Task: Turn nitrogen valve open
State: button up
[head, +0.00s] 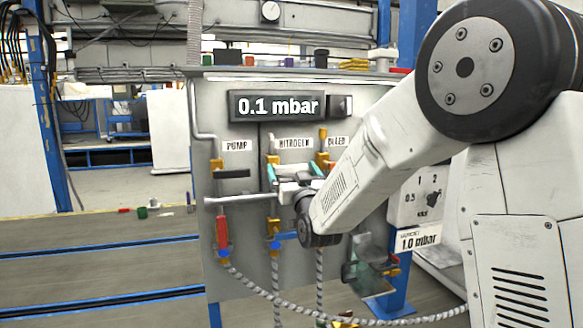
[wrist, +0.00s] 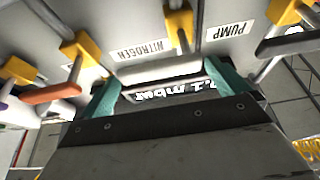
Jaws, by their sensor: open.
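The nitrogen valve has a yellow body (wrist: 180,28) under a NITROGEN label and a pale bar handle (wrist: 155,73) lying across the wrist view. In the head view its yellow body (head: 273,160) shows below the NITROGEN label; my gripper and wrist largely hide its handle. My gripper (head: 294,172) is open in front of the panel, with a teal finger on either side. In the wrist view my gripper (wrist: 168,75) has its fingers near the two ends of the pale handle. I cannot tell whether they touch it.
The grey panel (head: 210,130) carries a display (head: 278,106) reading 0.1 mbar. A pump valve with a dark handle (wrist: 290,42) and a bleed valve with an orange handle (wrist: 50,92) flank the nitrogen valve. A red cylinder (head: 222,232) and braided hoses (head: 275,290) are below.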

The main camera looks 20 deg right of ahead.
jog(key=shift+x, duration=1.1)
jog(key=c, duration=1.1)
jog(key=shift+c, duration=0.2)
